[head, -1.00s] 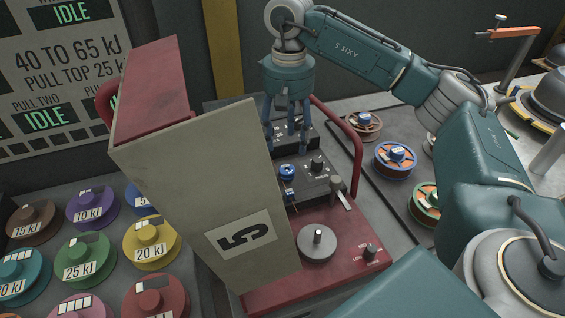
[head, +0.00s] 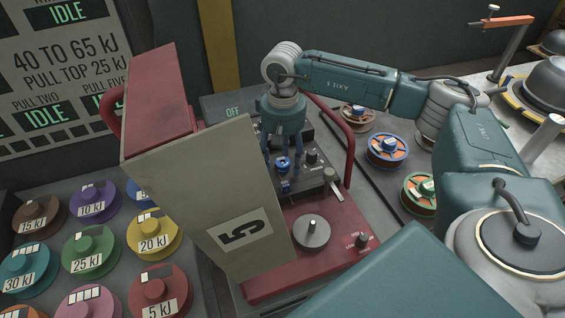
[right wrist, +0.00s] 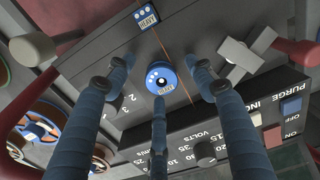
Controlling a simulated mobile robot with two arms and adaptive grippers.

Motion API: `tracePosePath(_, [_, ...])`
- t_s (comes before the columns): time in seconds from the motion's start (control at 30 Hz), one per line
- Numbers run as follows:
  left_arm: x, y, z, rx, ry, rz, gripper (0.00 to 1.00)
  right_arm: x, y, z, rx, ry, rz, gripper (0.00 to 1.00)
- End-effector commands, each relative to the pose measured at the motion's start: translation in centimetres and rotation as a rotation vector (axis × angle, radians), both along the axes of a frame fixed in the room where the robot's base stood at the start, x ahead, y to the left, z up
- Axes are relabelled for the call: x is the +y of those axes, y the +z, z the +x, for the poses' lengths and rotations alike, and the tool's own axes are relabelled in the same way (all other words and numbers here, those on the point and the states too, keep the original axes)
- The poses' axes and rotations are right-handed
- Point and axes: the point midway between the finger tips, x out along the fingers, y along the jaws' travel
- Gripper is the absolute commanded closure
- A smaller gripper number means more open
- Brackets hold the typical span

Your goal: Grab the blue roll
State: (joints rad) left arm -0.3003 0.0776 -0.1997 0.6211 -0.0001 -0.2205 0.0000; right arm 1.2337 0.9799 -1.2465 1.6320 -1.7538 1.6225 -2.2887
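The blue roll, a spool with a blue rim and orange winding (head: 388,151), lies on the dark tray at the right, between a brown-rimmed and a green-rimmed spool. It also shows at the left of the right wrist view (right wrist: 38,131). My right gripper (head: 282,168) is away from it, over the red-based machine. Its fingers are spread around a blue knob (right wrist: 162,80) on the machine's black panel. The fingers stand apart with nothing clasped; whether any touches the knob is unclear. My left gripper is not in view.
The red machine (head: 330,262) with a raised beige cover marked 5 (head: 215,200) fills the middle. Its red handle (head: 350,150) stands between the gripper and the spools. Several coloured labelled discs lie at left. A clamp and metal domes stand at far right.

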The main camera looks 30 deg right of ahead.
Motion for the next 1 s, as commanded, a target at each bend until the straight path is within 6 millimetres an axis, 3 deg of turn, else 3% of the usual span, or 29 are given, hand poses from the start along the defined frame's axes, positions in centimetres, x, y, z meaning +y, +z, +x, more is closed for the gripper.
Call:
tracePosePath(0.03, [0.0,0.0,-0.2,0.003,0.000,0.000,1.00,0.0,0.0,0.0,0.000,0.000,0.000,0.53])
tracePosePath(0.2, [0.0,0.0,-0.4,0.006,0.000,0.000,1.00,0.0,0.0,0.0,0.000,0.000,0.000,0.87])
tracePosePath(0.27, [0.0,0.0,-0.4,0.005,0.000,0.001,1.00,0.0,0.0,0.0,0.000,0.000,0.000,0.96])
tracePosePath(0.73, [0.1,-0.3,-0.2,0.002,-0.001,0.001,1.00,0.0,0.8,0.1,-0.002,0.000,0.001,0.97])
tracePosePath(0.87, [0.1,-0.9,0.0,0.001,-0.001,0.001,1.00,0.0,2.3,0.2,-0.005,0.000,0.001,0.97])
tracePosePath(1.0, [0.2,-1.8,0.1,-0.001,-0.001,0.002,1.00,0.0,5.4,0.2,-0.009,0.000,0.002,0.97])
